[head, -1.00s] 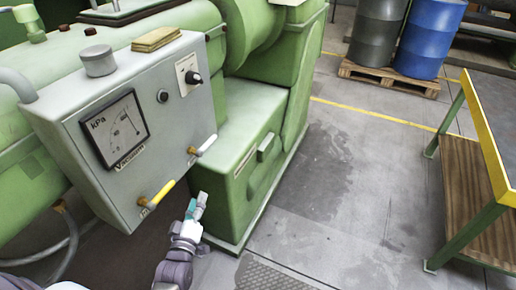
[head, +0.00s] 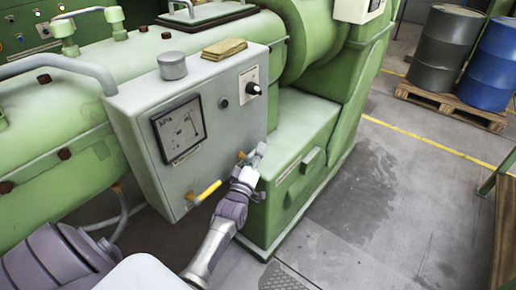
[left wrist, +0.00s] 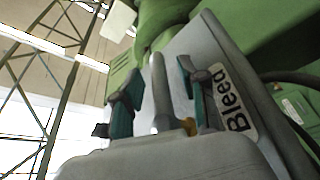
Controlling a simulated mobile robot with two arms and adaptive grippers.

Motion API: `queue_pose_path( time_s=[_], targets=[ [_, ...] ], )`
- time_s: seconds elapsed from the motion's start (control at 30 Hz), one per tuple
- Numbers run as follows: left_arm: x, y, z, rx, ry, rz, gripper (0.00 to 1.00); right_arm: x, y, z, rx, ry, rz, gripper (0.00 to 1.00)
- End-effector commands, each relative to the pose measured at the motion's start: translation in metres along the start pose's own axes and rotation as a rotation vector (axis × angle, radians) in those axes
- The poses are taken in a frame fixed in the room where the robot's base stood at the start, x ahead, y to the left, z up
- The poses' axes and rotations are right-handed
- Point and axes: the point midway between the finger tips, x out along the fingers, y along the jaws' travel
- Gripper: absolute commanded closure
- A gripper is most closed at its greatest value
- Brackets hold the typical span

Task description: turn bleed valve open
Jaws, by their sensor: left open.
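The bleed valve's brass stem (head: 241,155) shows on the lower right of the grey panel box in the head view, with its handle mostly hidden by my gripper. In the left wrist view its grey lever handle (left wrist: 159,95) stands between my fingers, beside a "Bleed" label (left wrist: 230,98). My left gripper (head: 254,159) is open at the valve. In the left wrist view its two teal-padded fingers (left wrist: 158,80) lie on either side of the handle, with gaps visible on both sides. My right gripper is in neither view.
A yellow-handled valve (head: 208,192) sits lower left on the same grey box (head: 150,110), close to my forearm. The box carries a kPa gauge (head: 179,130) and a black knob (head: 253,89). The green machine base (head: 290,200) stands just right of my gripper. Open floor (head: 370,220) lies beyond.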

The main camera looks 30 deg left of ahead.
Motion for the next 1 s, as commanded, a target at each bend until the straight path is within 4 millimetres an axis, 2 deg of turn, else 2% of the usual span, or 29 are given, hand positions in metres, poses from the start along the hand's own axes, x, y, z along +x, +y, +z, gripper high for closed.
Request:
queue_pose_path(
  time_s=[0.13,0.4,0.43,0.67,0.7,1.0],
  targets=[
    [0.0095,0.0002,0.0,0.001,0.0,0.0,0.58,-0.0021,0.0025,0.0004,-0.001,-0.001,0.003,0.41],
    [0.0108,0.0,0.0003,0.001,0.0,0.0,0.58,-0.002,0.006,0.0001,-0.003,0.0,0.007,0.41],
    [0.0108,0.0,0.0003,0.001,0.0,0.0,0.59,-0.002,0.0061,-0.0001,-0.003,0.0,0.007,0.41],
    [0.0106,-0.0001,0.0003,0.001,0.0,0.0,0.98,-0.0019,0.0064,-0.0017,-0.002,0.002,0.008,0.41],
    [0.0106,-0.0001,0.0003,0.001,0.0,0.0,1.0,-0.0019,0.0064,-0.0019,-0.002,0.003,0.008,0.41],
    [0.0104,-0.0004,0.0004,0.001,-0.001,0.0,1.0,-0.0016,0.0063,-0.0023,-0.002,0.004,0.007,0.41]
  ],
)
